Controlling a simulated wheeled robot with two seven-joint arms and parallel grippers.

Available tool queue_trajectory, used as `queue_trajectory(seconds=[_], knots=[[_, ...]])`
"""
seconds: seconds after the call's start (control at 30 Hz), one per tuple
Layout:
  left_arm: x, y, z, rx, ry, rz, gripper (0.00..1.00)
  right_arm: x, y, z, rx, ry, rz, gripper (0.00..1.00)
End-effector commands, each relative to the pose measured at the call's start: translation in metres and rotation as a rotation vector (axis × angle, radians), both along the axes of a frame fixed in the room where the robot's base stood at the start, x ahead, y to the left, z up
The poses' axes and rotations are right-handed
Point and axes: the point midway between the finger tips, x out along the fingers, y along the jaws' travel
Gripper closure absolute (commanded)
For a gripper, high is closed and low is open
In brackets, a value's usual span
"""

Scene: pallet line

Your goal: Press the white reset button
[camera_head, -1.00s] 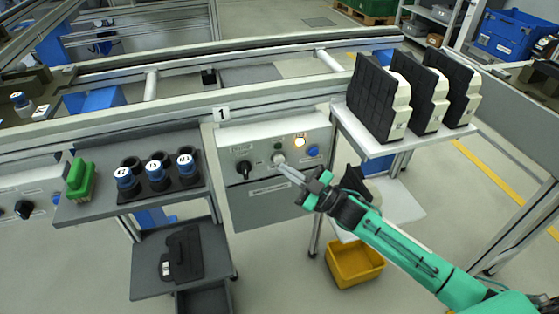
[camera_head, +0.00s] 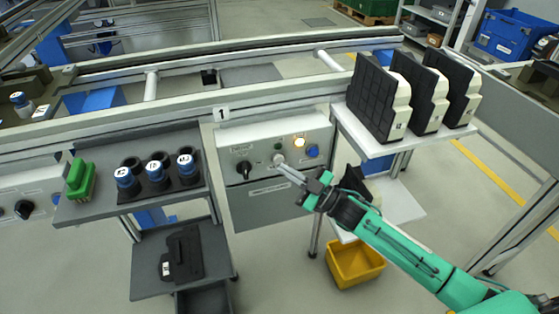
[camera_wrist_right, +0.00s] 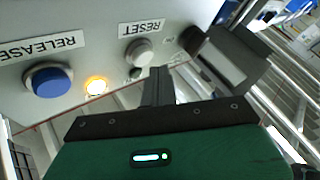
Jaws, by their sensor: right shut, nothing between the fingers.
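The white reset button (camera_head: 278,158) is on the front of the grey control box (camera_head: 230,150). In the right wrist view it is a round white button (camera_wrist_right: 138,52) under a RESET label. My right gripper (camera_head: 281,167) is shut and empty, its fingers pointing at the button from the lower right. In the wrist view the fingertips (camera_wrist_right: 160,72) lie just beside and below the button. I cannot tell whether they touch it. My left gripper is not in view.
The box also has a blue release button (camera_head: 312,151), a lit amber lamp (camera_head: 299,142) and a black knob (camera_head: 243,168). A shelf with blue-capped parts (camera_head: 156,171) stands left. Black-and-white units (camera_head: 381,98) stand right. A yellow bin (camera_head: 355,264) is below.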

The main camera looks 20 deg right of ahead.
Motion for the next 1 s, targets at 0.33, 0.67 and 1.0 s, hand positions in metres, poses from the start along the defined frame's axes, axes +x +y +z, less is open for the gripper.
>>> queue_trajectory(seconds=[0.33,0.67,1.0], knots=[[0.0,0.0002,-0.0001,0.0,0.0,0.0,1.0,0.0,0.0,0.0,0.0,0.0,0.0,1.0],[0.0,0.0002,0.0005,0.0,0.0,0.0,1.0,0.003,0.0,0.0006,0.0,0.0,0.0,1.0],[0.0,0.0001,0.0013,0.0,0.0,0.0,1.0,0.0085,0.0004,0.0002,0.0,0.0,0.0,1.0]])
